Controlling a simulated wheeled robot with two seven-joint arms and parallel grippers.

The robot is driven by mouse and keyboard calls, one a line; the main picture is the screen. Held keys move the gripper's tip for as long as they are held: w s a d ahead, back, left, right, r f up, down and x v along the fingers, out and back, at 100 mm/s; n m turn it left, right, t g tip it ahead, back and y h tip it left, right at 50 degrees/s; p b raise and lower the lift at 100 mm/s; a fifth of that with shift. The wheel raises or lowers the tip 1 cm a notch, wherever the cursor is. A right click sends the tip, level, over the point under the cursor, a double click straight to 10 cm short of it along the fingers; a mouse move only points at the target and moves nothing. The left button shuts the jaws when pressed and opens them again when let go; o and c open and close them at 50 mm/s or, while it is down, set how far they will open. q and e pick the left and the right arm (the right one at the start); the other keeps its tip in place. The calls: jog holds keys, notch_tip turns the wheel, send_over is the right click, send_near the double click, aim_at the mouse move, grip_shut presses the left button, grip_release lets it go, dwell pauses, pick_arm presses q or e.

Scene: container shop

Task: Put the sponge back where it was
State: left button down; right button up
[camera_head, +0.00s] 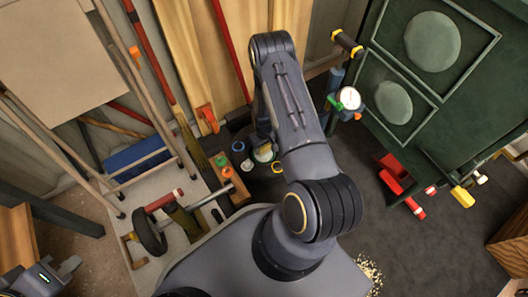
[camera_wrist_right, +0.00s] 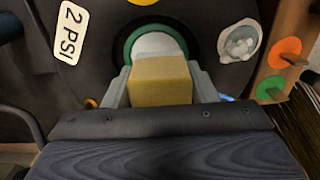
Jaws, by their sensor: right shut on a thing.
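The sponge (camera_wrist_right: 160,82) is a yellow-tan block in the right wrist view. My right gripper (camera_wrist_right: 160,88) is shut on it, with one grey finger at each side. Just beyond the sponge is a round opening with a green rim (camera_wrist_right: 129,48) and something white inside. I cannot tell whether the sponge touches it. In the head view my right arm reaches up the middle, and its gripper and the sponge are mostly hidden there. My left gripper (camera_head: 70,278) is at the bottom left corner, its fingers apart and empty.
A dark surface with a "2 PSI" label (camera_wrist_right: 71,33) lies around the opening. An orange disc (camera_wrist_right: 285,52) and a green disc (camera_wrist_right: 270,89) are at the right. In the head view, a green cabinet (camera_head: 440,85) stands at the right, and long-handled tools lean at the left.

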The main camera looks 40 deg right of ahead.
aim_at(264, 149)
jog(key=shift+w+d+f, duration=0.25)
jog(key=shift+w+f, duration=0.05)
jog(key=shift+f, duration=0.25)
jog(key=f, duration=0.1)
jog(key=f+b, duration=0.2)
jog(key=shift+w+d+f, duration=0.2)
jog(key=shift+w+f, duration=0.05)
jog(key=shift+f, duration=0.15)
jog(key=shift+r, duration=0.1)
jog(key=o, duration=0.9)
